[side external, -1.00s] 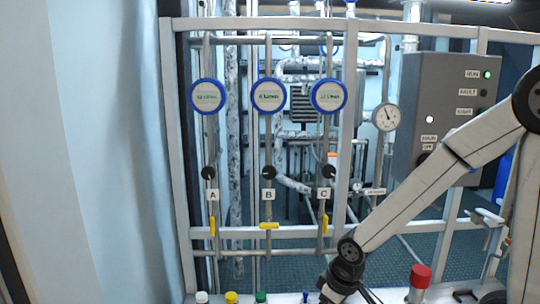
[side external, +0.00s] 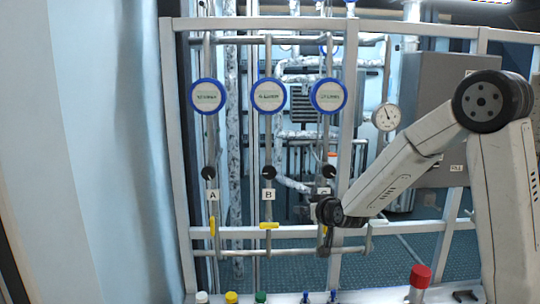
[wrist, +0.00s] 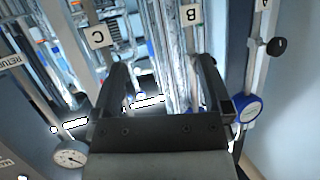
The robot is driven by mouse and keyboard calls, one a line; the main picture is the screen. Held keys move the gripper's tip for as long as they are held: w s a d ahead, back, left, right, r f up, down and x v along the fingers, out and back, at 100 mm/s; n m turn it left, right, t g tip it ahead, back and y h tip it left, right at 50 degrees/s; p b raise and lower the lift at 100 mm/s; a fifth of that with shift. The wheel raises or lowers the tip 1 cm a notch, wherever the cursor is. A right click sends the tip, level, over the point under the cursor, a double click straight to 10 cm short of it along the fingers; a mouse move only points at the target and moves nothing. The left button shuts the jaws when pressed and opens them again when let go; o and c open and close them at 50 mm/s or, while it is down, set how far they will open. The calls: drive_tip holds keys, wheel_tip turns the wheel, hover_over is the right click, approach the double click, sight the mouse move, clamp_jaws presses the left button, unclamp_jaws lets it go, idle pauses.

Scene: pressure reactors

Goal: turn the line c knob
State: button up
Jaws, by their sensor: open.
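The line C knob (side external: 329,171) is black and sits on the third pipe from the left in the side view, just above the partly hidden C plate (side external: 323,191). The C plate shows clearly in the wrist view (wrist: 103,36), where the knob cannot be made out.
Lines A and B carry similar black knobs (side external: 208,172) (side external: 268,172) and yellow handles (side external: 212,225) (side external: 269,226). A frame post (side external: 346,120) runs close right of line C. A red-capped item (side external: 420,277) stands on the bench.

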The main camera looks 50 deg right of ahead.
sight(330, 172)
drive_tip(key=d+r+m+h, duration=0.1)
drive_tip(key=d+r+h, duration=0.1)
drive_tip(key=d, duration=0.1)
drive_tip(key=d+r+m+h, duration=0.1)
drive_tip(key=d+r+h, duration=0.1)
drive_tip(key=d, duration=0.1)
drive_tip(key=d+r+m+h, duration=0.1)
drive_tip(key=d+r+h, duration=0.1)
drive_tip(key=d, duration=0.1)
drive_tip(key=shift+s+d+m+t, duration=0.25)
drive_tip(key=shift+s+m+t, duration=0.05)
drive_tip(key=shift+m, duration=0.1)
drive_tip(key=shift+w, duration=0.1)
drive_tip(key=shift+x, duration=3.8)
drive_tip(key=shift+d, duration=0.1)
drive_tip(key=c, duration=1.3)
